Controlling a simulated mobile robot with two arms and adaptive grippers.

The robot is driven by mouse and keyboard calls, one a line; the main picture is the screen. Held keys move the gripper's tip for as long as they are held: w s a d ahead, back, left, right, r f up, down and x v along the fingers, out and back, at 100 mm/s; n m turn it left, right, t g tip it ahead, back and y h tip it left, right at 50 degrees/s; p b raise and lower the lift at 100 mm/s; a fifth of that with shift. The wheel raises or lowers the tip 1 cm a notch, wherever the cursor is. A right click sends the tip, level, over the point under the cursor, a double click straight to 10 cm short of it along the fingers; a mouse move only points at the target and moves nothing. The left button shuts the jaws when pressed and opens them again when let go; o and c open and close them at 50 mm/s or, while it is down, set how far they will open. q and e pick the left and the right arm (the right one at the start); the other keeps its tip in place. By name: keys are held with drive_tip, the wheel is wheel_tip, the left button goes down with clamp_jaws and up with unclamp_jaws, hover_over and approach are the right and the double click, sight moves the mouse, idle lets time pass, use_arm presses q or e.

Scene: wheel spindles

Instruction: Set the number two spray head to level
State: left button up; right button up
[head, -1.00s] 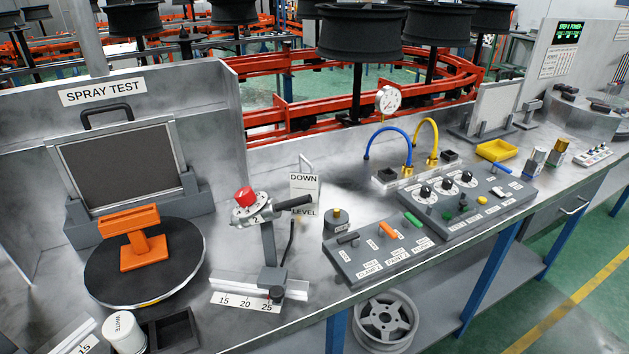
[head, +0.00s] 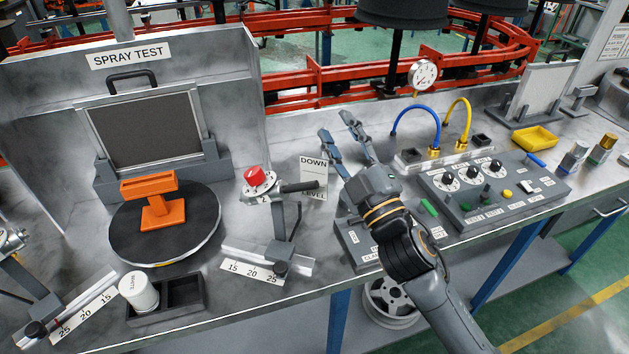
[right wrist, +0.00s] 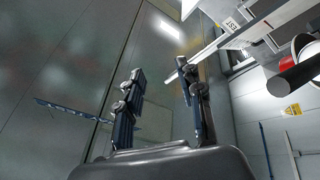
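The number two spray head (head: 258,190) has a red cap and a 2 on its body, and stands on a post above a scale rail. Its black handle (head: 300,186) points right, its end in front of the DOWN/LEVEL sign (head: 313,168), between the two words. My right gripper (head: 336,125) is open and empty, its fingers spread beyond and right of the sign, apart from the handle. In the right wrist view the open fingers (right wrist: 160,80) hold nothing; a black rod end (right wrist: 293,77), seemingly the handle, and a red part show at right. My left gripper is out of view.
Left of the spray head are a turntable (head: 122,239) with an orange fixture and a white cup (head: 139,292). Another spray head (head: 12,240) is at the left edge. Under my right arm lies a switch panel (head: 350,245); blue and yellow hoses (head: 405,112) rise beyond.

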drive_tip(key=s+a+r+n+g+y, duration=0.5)
drive_tip(key=a+r+n+g+y, duration=0.45)
drive_tip(key=n, duration=0.45)
drive_tip(key=s+a+r+n+g+y, duration=0.2)
drive_tip(key=s+n+g+y, duration=0.15)
drive_tip(key=n+g, duration=0.35)
drive_tip(key=n+g+h, duration=0.2)
drive_tip(key=n+h, duration=1.2)
drive_tip(key=h, duration=0.5)
approach(317, 181)
drive_tip(key=shift+g, duration=0.25)
drive_tip(key=p+x, duration=0.4)
drive_tip(key=x, duration=0.7)
drive_tip(key=shift+w+a+f, duration=0.1)
drive_tip(key=shift+w, duration=0.1)
drive_tip(key=shift+c, duration=0.2)
